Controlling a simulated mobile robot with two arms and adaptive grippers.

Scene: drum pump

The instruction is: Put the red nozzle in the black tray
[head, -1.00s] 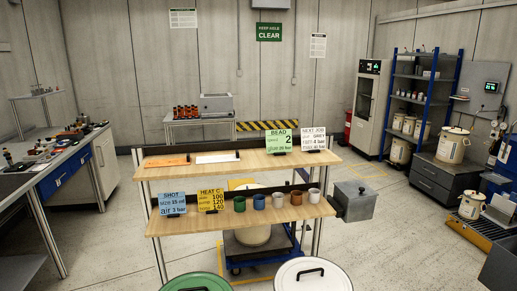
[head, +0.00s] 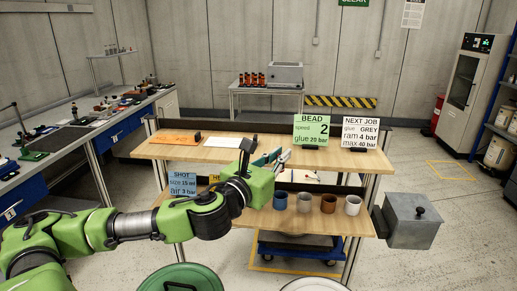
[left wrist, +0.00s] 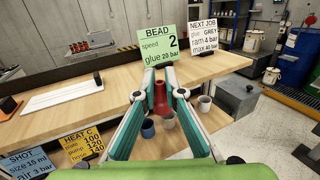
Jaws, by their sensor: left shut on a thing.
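My left gripper (head: 276,158) reaches in over the front of the two-level wooden stand. In the left wrist view, the same gripper (left wrist: 160,95) is shut on the red nozzle (left wrist: 160,101), which is dark red, tapered and roughly upright between the green fingertips. The nozzle cannot be made out clearly in the head view. A dark, flat tray-like thing (head: 62,138) lies on the left workbench; I cannot tell if it is the black tray. My right gripper is not in view.
The stand's upper shelf (head: 265,150) carries an orange mat (head: 176,138), a white plate (head: 228,142) and sign cards (head: 311,130). Several cups, including a blue one (head: 280,200) and a brown one (head: 328,203), stand on the lower shelf. A grey box (head: 411,220) is at the right.

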